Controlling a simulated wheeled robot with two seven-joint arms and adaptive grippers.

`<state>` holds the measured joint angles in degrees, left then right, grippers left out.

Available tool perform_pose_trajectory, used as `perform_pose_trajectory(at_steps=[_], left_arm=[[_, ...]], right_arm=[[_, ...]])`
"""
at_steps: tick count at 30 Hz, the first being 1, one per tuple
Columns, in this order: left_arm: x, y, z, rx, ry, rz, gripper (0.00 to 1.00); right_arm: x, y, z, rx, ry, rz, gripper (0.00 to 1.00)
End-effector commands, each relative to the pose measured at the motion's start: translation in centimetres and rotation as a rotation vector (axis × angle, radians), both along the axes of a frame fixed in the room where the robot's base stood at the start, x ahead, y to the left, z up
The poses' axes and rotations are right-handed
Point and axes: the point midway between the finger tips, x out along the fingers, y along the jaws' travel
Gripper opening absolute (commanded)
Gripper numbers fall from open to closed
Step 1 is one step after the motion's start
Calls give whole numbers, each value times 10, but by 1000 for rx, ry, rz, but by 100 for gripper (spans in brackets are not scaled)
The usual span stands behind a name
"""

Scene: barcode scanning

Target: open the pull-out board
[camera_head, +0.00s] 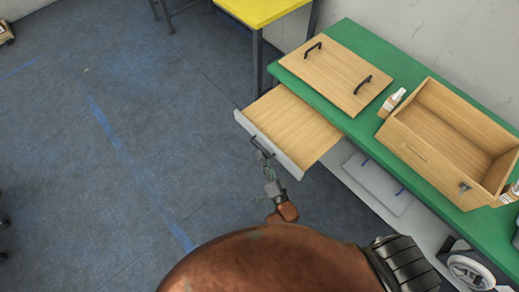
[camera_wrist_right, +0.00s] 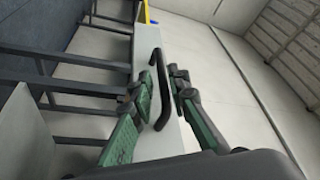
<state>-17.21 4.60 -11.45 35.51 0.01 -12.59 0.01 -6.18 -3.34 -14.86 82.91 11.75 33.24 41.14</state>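The pull-out board (camera_head: 292,125) is a light wooden panel with a white front edge, extended well out from under the green table top. Its dark handle (camera_head: 262,147) is on the front edge; in the right wrist view the black bar handle (camera_wrist_right: 180,90) shows on the white front. My right gripper (camera_head: 267,172) is at this handle. In the right wrist view its green-padded fingers (camera_wrist_right: 168,85) come close together at the tips, with the handle between them. Exact contact is partly hidden by the fingers. My left gripper is not in view.
On the green table (camera_head: 345,118) lie a wooden panel with two black handles (camera_head: 338,72), a small bottle (camera_head: 391,102) and an open wooden box (camera_head: 452,140). A yellow table (camera_head: 255,10) stands behind.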

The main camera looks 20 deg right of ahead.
Motion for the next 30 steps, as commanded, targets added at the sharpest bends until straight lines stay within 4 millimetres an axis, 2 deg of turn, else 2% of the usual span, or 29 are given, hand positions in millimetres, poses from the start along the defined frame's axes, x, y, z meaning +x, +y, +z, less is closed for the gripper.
perform_pose_trajectory(at_steps=[1,6,12,17,30], left_arm=[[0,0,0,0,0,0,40],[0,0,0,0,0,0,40],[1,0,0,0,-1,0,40],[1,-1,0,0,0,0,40],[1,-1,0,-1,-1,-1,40]], right_arm=[[-13,-1,-4,0,5,0,16],[-46,-4,-11,-1,4,-1,16],[-69,-5,-15,0,1,-1,16],[-75,-5,-17,0,1,-1,16],[-75,-5,-17,0,1,0,16]])
